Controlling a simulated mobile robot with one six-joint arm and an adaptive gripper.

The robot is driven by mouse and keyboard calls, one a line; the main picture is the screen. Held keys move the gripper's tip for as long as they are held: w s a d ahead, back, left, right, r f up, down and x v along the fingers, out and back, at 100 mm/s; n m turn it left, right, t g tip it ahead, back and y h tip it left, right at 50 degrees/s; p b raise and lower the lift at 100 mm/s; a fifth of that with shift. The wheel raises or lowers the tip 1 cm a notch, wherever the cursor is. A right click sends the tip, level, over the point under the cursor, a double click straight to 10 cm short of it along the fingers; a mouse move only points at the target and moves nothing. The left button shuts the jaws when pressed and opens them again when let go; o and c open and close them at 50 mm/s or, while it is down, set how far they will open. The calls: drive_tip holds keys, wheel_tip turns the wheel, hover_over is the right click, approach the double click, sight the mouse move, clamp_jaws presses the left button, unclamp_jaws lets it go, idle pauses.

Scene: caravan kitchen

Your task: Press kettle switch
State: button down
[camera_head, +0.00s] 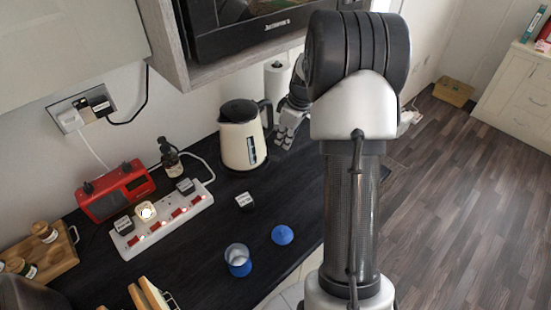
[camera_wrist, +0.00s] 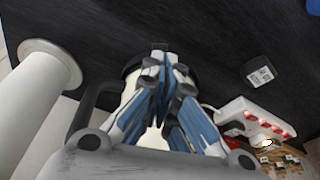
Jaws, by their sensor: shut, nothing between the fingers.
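The cream kettle (camera_head: 240,146) with a black lid and black handle stands upright on the dark worktop. My gripper (camera_head: 284,138) is just right of the kettle's handle in the head view, fingers pointing down. In the wrist view my gripper (camera_wrist: 160,65) is shut and empty. Its fingers cover much of the kettle (camera_wrist: 129,92), whose handle (camera_wrist: 82,108) shows to the left of them. I cannot make out the switch in either view, nor tell whether the fingers touch the kettle.
A paper roll (camera_head: 277,80) stands behind my gripper; it also shows in the wrist view (camera_wrist: 42,82). A white power strip (camera_head: 160,222), red radio (camera_head: 115,190), small dark cube (camera_head: 244,200), blue-based cup (camera_head: 238,261) and blue lid (camera_head: 283,235) lie left and front. A microwave (camera_head: 245,27) hangs above.

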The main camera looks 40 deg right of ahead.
sight(278, 160)
drive_tip(key=shift+b+x, duration=1.8)
drive_tip(key=shift+x, duration=1.65)
wheel_tip(278, 160, down, 2)
drive_tip(key=shift+f+b, duration=0.15)
drive_tip(key=shift+b, duration=0.75)
drive_tip(key=shift+s, duration=0.1)
drive_tip(key=shift+s+d+r, duration=0.3)
drive_tip(key=shift+s, duration=0.4)
drive_tip(key=shift+s+d+r, duration=0.3)
drive_tip(key=shift+s+r, duration=0.05)
drive_tip(key=shift+s, duration=0.3)
drive_tip(key=shift+w, duration=0.15)
drive_tip(key=shift+r, duration=0.1)
